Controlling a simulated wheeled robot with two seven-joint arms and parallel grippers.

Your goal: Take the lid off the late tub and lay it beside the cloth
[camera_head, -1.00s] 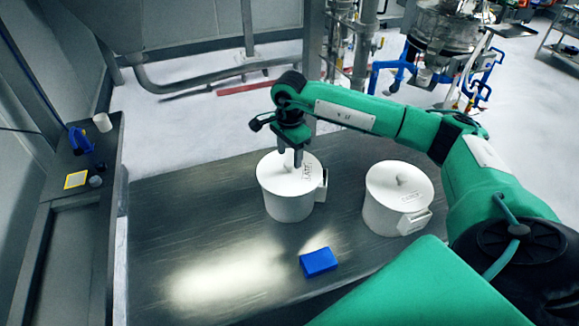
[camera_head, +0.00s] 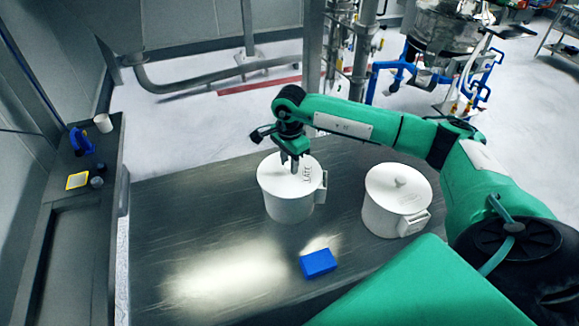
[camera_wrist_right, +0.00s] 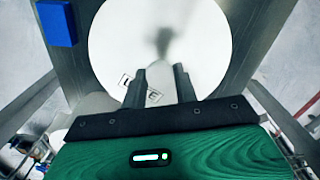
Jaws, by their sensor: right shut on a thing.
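The late tub (camera_head: 289,206) is a white round tub with a side handle, standing on the metal table. Its white lid (camera_head: 275,172) carries the letters LATE and appears seated on the rim. The lid fills the middle of the right wrist view (camera_wrist_right: 160,40). My right gripper (camera_head: 290,167) reaches down onto the lid's middle and is shut on its knob, which the fingers mostly hide. The fingers also show in the right wrist view (camera_wrist_right: 160,82). The cloth (camera_head: 318,263) is a small blue block-like piece in front of the tub, also in the right wrist view (camera_wrist_right: 56,22). My left gripper is not in view.
A second white lidded tub (camera_head: 392,210) stands to the right. The table (camera_head: 160,220) is bare left of the late tub and around the cloth. A side bench (camera_head: 50,240) at the left holds a blue tool (camera_head: 80,140), a white cup (camera_head: 103,123) and a yellow-edged pad (camera_head: 77,181).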

